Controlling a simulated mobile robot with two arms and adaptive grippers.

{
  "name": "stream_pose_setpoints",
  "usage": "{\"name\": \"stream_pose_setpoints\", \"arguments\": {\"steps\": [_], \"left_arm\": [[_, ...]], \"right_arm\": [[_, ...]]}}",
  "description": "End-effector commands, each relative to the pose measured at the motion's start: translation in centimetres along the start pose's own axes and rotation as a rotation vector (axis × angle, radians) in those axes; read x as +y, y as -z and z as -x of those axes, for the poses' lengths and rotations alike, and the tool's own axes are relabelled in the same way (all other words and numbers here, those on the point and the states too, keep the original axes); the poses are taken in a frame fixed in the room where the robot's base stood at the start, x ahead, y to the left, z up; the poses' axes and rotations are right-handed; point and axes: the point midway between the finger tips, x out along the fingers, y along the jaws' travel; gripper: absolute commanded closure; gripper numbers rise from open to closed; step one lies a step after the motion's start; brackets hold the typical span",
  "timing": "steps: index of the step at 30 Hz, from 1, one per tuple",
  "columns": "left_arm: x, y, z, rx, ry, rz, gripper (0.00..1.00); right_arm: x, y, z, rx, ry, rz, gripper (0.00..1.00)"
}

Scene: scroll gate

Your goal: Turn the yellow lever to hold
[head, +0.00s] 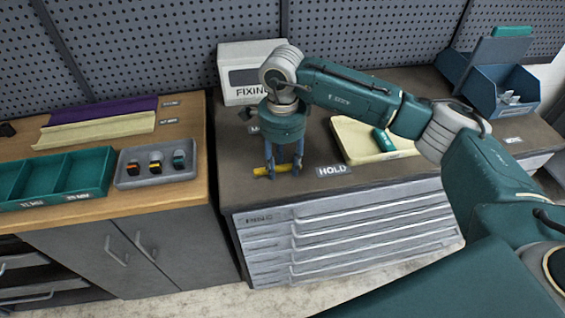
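The yellow lever (262,172) lies low on the dark bench top, its visible end pointing left. My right gripper (284,170) points straight down over it. Its two fingers stand apart, one at the lever's middle and one by its right end, which they partly hide. I cannot tell whether the fingers touch the lever. The HOLD label (333,170) is on the bench just right of the lever. Another label (254,129) behind the gripper is mostly hidden. My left gripper is not in view.
A white box marked FIXING (238,78) stands behind the gripper. A cream tray (352,138) with a green item lies to the right, partly under my arm. Blue bins (505,75) stand far right. On the left wooden bench are a green tray (60,177) and a grey holder (154,180).

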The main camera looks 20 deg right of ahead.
Motion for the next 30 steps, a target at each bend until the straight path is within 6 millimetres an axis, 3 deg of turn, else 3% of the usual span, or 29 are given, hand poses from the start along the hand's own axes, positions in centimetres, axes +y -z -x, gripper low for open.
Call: {"name": "stream_pose_setpoints", "arguments": {"steps": [5, 15, 21, 30], "left_arm": [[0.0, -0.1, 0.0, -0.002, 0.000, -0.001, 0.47], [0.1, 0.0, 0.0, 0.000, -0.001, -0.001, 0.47], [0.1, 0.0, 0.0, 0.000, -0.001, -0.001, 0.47], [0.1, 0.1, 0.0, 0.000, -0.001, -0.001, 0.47]], "right_arm": [[-0.1, 0.0, 1.1, 0.000, 0.002, 0.001, 0.60], [-0.1, -0.1, 8.0, -0.001, 0.004, 0.000, 0.60], [-0.1, 0.0, 11.0, 0.000, 0.002, 0.000, 0.60], [0.0, 0.0, 12.1, 0.000, 0.000, 0.000, 0.60]]}}
